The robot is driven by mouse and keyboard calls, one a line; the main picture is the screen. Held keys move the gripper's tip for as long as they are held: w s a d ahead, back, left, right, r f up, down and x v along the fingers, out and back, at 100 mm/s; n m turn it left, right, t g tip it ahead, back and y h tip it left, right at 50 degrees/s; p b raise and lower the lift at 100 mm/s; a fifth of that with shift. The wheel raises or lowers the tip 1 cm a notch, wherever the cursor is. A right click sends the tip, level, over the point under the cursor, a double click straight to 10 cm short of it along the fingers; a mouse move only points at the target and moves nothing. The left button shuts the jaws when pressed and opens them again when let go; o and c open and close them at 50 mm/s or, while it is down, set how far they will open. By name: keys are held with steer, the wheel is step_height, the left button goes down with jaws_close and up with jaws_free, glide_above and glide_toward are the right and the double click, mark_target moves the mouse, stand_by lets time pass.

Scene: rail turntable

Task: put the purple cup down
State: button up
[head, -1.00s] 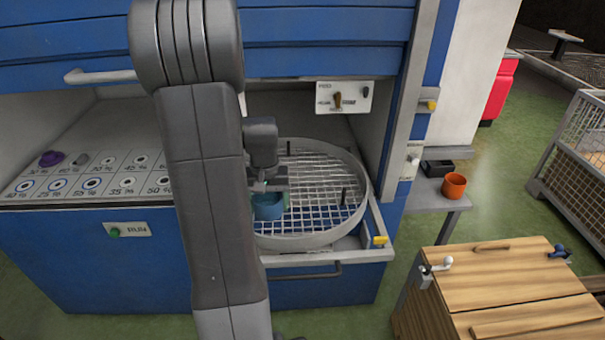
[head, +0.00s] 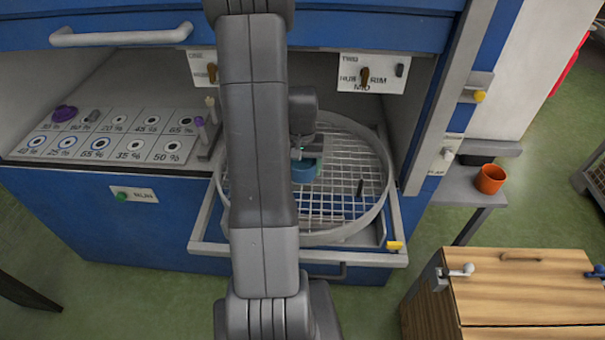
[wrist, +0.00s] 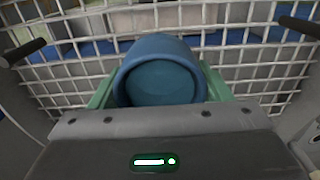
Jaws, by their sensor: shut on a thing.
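My gripper (head: 303,153) is shut on a blue cup (head: 305,173), over the wire-mesh turntable (head: 345,233). In the wrist view the blue cup (wrist: 158,72) sits between the green fingers (wrist: 160,98), with its round opening towards the camera and mesh behind it. I cannot tell whether the cup's base touches the mesh. The cup in my gripper looks blue, not purple. A small purple thing (head: 64,113) lies far left on the marked panel; its shape is too small to tell. My arm hides part of the turntable's left side.
The turntable's raised rim and black pegs (head: 360,187) stand close around the cup. A blue hood with a handle (head: 120,37) hangs above. An orange cup (head: 490,179) stands on a side shelf at right. A wooden-topped cabinet (head: 530,290) stands front right.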

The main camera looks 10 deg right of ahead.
steer(key=shift+f, duration=2.05)
steer(key=shift+f, duration=0.2)
steer(key=o, duration=1)
steer(key=shift+o, duration=0.2)
steer(key=shift+r, duration=0.1)
step_height(320, 180, up, 12)
steer(key=shift+r+b, duration=0.15)
steer(key=shift+b, duration=0.15)
